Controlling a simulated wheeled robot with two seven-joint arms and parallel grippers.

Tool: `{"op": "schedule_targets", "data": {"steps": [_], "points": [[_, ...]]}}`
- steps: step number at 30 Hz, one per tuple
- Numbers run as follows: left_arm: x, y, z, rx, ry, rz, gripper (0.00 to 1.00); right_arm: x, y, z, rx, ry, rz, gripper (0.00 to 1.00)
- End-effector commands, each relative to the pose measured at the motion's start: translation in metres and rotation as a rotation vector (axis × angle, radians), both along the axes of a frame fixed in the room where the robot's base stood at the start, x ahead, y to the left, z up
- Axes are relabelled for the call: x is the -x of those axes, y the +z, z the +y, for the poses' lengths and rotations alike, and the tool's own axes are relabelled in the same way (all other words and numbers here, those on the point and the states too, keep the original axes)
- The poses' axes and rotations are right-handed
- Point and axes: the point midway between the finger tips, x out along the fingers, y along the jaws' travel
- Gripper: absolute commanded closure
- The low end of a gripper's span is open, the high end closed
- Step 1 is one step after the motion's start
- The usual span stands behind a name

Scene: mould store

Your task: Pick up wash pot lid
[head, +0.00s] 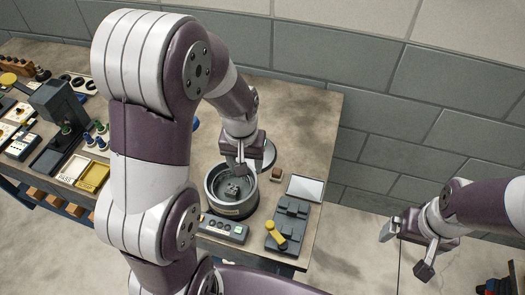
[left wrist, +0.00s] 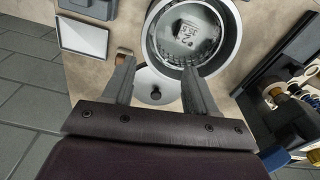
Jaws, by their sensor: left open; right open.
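The wash pot lid is a flat grey disc with a small dark knob (left wrist: 155,94), lying on the bench against or just beside the wash pot. In the head view the lid (head: 268,153) is partly hidden behind my left gripper (head: 240,167). The wash pot (head: 232,211) is a round, open dark pot with a small blocky part inside; its pale rim (left wrist: 233,45) shows in the left wrist view. My left gripper (left wrist: 156,66) is open and empty, its fingers framing the lid. My right gripper (head: 406,250) is open and empty, off the bench's right side.
A small brown block (head: 277,174) and a pale panel in a dark frame (head: 306,188) lie right of the pot. A dark fixture with a yellow handle (head: 275,234) and a button box (head: 222,228) stand in front. Trays (head: 92,177) and tools crowd the left. A block wall stands behind.

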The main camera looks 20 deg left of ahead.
Motion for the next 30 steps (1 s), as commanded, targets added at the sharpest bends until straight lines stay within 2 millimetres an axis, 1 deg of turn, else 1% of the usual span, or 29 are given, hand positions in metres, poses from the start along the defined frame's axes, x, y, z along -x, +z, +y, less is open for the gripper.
{"op": "schedule_targets", "data": {"steps": [1, 5, 8, 12, 15, 17, 19, 20, 23, 24, 27, 30], "points": [[-0.011, 0.0, 0.004, 0.002, 0.038, 0.004, 0.43, 0.0, 0.003, 0.0, 0.0, 0.0, 0.0, 0.03], [-0.046, -0.001, 0.015, 0.009, 0.185, 0.013, 0.43, 0.0, 0.006, 0.0, 0.0, 0.0, 0.0, 0.03], [-0.076, -0.002, 0.025, 0.015, 0.337, 0.022, 0.43, 0.0, 0.008, 0.0, 0.0, 0.0, 0.0, 0.03], [-0.116, 0.001, 0.04, 0.024, 0.604, 0.031, 0.43, 0.0, 0.011, 0.0, 0.0, 0.0, 0.0, 0.03], [-0.138, 0.008, 0.048, 0.03, 0.829, 0.041, 0.43, 0.0, 0.012, 0.0, 0.0, 0.0, 0.0, 0.03], [-0.143, 0.012, 0.05, 0.031, 0.936, 0.048, 0.43, 0.0, 0.012, 0.0, 0.0, 0.0, 0.0, 0.03], [-0.145, 0.01, 0.05, 0.031, 1.003, 0.053, 0.43, 0.0, 0.008, 0.0, 0.0, 0.0, 0.0, 0.03], [-0.145, 0.005, 0.05, 0.03, 1.018, 0.055, 0.43, 0.0, 0.004, 0.0, 0.0, 0.0, 0.0, 0.03], [-0.145, -0.019, 0.05, 0.03, 1.027, 0.056, 0.43, 0.0, -0.01, 0.0, 0.0, 0.0, 0.0, 0.03], [-0.144, -0.021, 0.05, 0.028, 1.026, 0.059, 0.43, 0.0, 0.002, 0.0, 0.0, 0.0, 0.001, 0.03], [-0.144, -0.041, 0.049, 0.029, 1.025, 0.058, 0.43, 0.0, 0.008, 0.0, 0.0, 0.0, -0.001, 0.03], [-0.145, -0.054, 0.049, 0.03, 1.024, 0.053, 0.43, 0.0, 0.009, 0.0, 0.0, 0.0, -0.001, 0.03]]}}
